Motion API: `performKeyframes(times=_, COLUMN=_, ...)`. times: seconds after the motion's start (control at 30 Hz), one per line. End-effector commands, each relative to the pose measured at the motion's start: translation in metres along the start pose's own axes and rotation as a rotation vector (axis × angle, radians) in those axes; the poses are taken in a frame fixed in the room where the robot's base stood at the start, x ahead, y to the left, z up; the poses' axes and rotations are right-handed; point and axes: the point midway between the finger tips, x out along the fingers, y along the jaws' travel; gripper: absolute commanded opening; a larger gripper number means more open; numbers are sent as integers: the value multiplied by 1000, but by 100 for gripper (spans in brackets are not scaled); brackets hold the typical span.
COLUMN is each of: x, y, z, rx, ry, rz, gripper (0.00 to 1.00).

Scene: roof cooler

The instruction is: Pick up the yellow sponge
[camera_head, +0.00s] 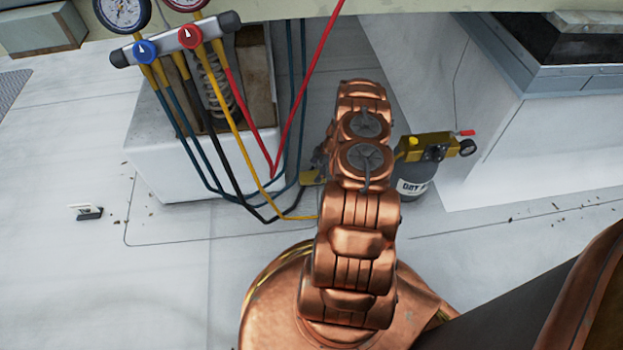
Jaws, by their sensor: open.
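I cannot make out a yellow sponge for certain. A small dull-yellow patch (312,177) shows just left of my copper arm, beside the hoses, and is too small and covered to identify. My arm rises through the middle of the view and reaches away from me. Its links hide its far end, so I cannot see my gripper or what is near it.
A gauge manifold (175,40) with coloured hoses hangs before an open white box (172,165). Right of my arm stands a grey canister (412,187) with a yellow-topped pump. A large white unit (535,140) is at right. Clear floor (60,270) lies at left.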

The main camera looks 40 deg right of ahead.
Motion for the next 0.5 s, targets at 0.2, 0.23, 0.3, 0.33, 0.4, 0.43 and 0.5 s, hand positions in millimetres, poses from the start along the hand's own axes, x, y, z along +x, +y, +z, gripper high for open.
performKeyframes(times=0.2, x=33, y=-1, z=2, rx=-2, ry=0, rz=-1, gripper=88)
performKeyframes(times=0.23, x=36, y=0, z=2, rx=-2, ry=0, rz=0, gripper=88)
performKeyframes(times=0.3, x=42, y=0, z=1, rx=-3, ry=0, rz=1, gripper=88)
performKeyframes(times=0.33, x=43, y=0, z=0, rx=-4, ry=0, rz=1, gripper=88)
performKeyframes(times=0.4, x=44, y=0, z=0, rx=-4, ry=0, rz=1, gripper=88)
performKeyframes(times=0.43, x=43, y=0, z=-1, rx=-4, ry=0, rz=1, gripper=88)
performKeyframes(times=0.5, x=43, y=0, z=-1, rx=-4, ry=0, rz=0, gripper=88)
